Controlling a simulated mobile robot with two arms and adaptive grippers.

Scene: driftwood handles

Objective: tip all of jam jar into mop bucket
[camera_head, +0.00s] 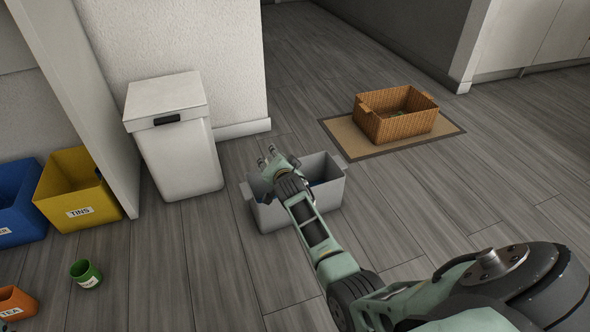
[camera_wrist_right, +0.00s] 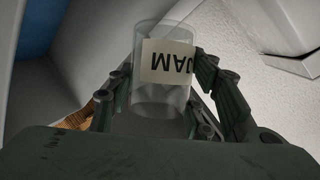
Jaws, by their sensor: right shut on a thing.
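The jam jar (camera_wrist_right: 165,95) is a clear jar with a white label reading JAM, upside down in the right wrist view. My right gripper (camera_wrist_right: 165,100) is shut on it, with fingers on both sides. The jar looks see-through and I see no clear contents. In the head view my right gripper (camera_head: 270,160) is over the back left part of a grey open container (camera_head: 300,212), which appears to be the mop bucket. Something blue shows inside it. The jar is hard to make out in the head view. My left gripper is not in view.
A white lidded bin (camera_head: 180,150) stands behind left. A yellow TINS bin (camera_head: 80,190), a blue bin (camera_head: 18,205), a green pot (camera_head: 86,273) and an orange TEA pot (camera_head: 17,305) are at left. A wicker basket (camera_head: 395,125) sits on a mat (camera_head: 350,145) at right.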

